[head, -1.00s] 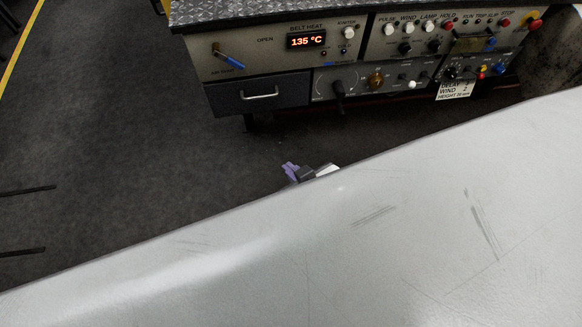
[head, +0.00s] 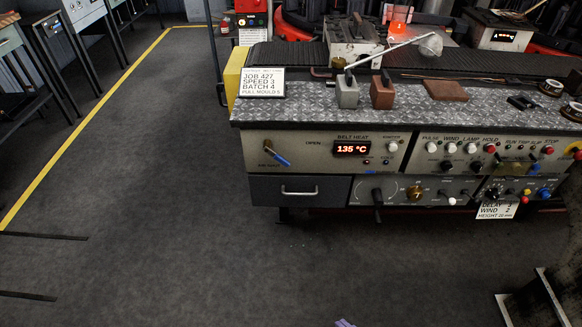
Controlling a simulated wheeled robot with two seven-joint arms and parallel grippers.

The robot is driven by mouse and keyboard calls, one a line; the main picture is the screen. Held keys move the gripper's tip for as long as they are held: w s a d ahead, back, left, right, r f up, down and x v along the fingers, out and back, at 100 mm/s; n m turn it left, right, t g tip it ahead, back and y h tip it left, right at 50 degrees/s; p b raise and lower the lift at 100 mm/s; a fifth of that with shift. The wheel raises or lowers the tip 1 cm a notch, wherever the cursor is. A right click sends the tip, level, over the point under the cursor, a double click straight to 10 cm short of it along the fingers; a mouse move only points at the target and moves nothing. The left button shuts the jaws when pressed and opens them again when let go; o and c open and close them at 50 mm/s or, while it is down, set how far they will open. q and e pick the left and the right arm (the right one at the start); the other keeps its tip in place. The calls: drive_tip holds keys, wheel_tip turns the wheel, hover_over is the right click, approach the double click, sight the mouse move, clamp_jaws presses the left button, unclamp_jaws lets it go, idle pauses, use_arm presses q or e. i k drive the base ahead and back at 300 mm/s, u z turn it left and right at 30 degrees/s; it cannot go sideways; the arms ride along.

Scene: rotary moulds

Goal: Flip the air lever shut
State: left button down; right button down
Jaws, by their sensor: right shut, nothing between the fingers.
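The air lever (head: 278,155) is a blue-handled lever on a brass-coloured pivot, at the left end of the machine's front panel (head: 300,165). Its handle slants down and to the right from the pivot. The word OPEN is printed to the right of the pivot, and a small label under the lever is too small to read surely. My right gripper (head: 344,323) shows only as a small purple piece at the bottom edge, far below and in front of the panel, clear of the lever. Its fingers are shut and empty. My left gripper is not in view.
A drawer with a handle (head: 300,192) is below the lever, and a black-handled lever (head: 377,204) hangs right of it. The tread-plate ledge (head: 320,110) above holds small blocks and a job card (head: 262,83). Open dark floor (head: 180,200) lies left and in front.

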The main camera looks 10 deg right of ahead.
sight(277, 157)
drive_tip(key=k, duration=1.3)
drive_tip(key=z, duration=0.3)
drive_tip(key=i, duration=0.45)
drive_tip(key=z, duration=0.7)
drive_tip(key=i, duration=1.15)
drive_tip(key=u, duration=0.15)
